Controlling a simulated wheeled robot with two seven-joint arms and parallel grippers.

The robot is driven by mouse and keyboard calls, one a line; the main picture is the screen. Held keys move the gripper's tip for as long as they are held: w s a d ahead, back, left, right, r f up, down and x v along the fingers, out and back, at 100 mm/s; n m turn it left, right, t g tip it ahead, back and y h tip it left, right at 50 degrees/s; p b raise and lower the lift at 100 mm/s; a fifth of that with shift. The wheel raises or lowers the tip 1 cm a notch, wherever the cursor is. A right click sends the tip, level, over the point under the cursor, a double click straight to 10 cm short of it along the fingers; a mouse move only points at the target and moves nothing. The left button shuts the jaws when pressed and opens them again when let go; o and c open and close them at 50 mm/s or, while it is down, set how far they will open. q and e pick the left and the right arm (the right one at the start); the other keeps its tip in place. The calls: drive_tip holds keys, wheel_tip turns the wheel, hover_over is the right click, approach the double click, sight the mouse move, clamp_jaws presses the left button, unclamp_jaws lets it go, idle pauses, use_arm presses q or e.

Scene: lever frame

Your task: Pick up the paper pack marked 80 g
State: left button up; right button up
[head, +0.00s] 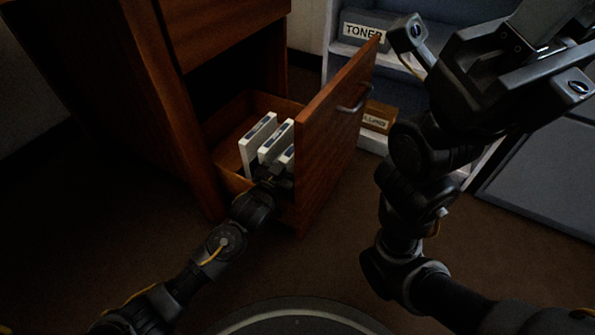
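Several white paper packs stand on edge in an open wooden drawer (222,128): a left pack (255,145), a middle pack (275,143) and a right pack (287,158). Each has a small dark label, but the print is too small to read, so I cannot tell which is marked 80 g. My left gripper (276,176) reaches into the drawer at the near end of the packs, close to the right one. Its fingers are dark and partly hidden, so I cannot tell whether it grips a pack. My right gripper (495,62) is raised at the upper right, open and empty.
The drawer front (338,135) with its metal handle (355,97) rises right of my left gripper. Behind stands a grey shelf (400,75) with a box labelled TONER (362,33) and a brown labelled box (378,117). The brown floor (330,255) in front is clear.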

use_arm(q)
drive_tip(key=shift+c, duration=0.2)
clamp_jaws()
idle(0.3)
